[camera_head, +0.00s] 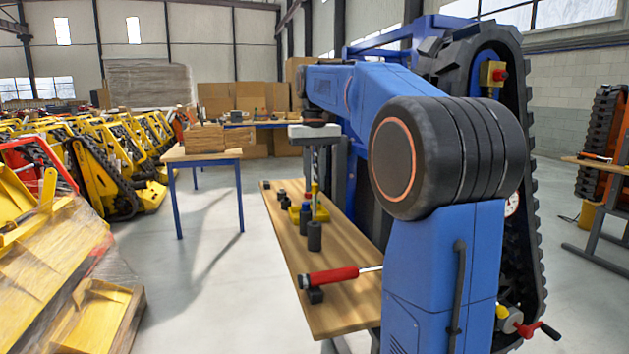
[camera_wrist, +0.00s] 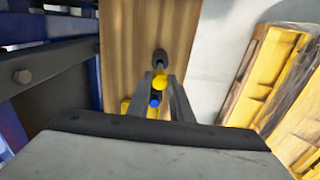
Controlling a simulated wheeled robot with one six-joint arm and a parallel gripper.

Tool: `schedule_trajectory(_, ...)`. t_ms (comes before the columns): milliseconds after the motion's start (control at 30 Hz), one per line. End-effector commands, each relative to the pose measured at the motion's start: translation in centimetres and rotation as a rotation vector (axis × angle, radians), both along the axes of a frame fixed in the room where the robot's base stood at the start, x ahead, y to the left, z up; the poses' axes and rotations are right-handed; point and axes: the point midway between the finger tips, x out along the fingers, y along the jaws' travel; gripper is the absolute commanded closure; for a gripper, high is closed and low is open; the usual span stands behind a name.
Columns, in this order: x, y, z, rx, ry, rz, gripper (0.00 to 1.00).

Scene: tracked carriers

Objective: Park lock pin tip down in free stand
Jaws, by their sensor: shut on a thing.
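My gripper (camera_head: 315,178) points down over the wooden bench, its fingers shut on a slim yellow piece (camera_head: 315,200), which I take to be the lock pin. The pin hangs upright; its lower end is hard to make out. In the wrist view its round yellow end (camera_wrist: 160,82) sits between my fingertips (camera_wrist: 164,88). A dark upright cylinder (camera_head: 314,237) stands on the bench on the near side of the pin, and also shows just beyond the fingertips in the wrist view (camera_wrist: 160,57). I cannot tell which piece is the free stand.
Several small black pieces (camera_head: 282,195) are farther back. A blue-framed tracked carrier borders the bench's right.

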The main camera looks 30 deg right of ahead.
Motion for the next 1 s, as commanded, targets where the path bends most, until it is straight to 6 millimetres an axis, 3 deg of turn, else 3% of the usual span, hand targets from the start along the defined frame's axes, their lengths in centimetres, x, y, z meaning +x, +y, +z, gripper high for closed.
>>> schedule_trajectory(1000,-0.02,0.01,-0.97,0.000,0.001,0.000,1.00)
